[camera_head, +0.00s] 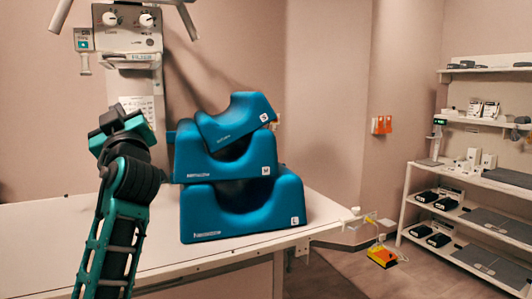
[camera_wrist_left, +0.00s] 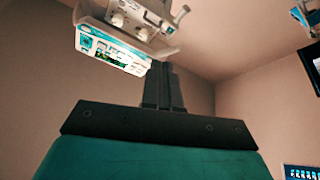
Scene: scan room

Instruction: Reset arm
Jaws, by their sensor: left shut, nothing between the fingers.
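My left arm rises from the lower left in the head view, with its left gripper (camera_head: 120,118) held up in front of the wall unit and left of the blue stack. In the left wrist view the two dark fingers of the gripper (camera_wrist_left: 163,88) are together, with nothing between them. The gripper appears to point up towards the wall unit (camera_wrist_left: 125,30). My right arm and gripper are in neither view.
Blue supports marked L (camera_head: 245,222), M (camera_head: 225,168) and S (camera_head: 235,120) are stacked on the white table (camera_head: 165,262); the top one is tilted. White shelves (camera_head: 480,180) stand right, past a yellow-orange device (camera_head: 381,256) on the floor.

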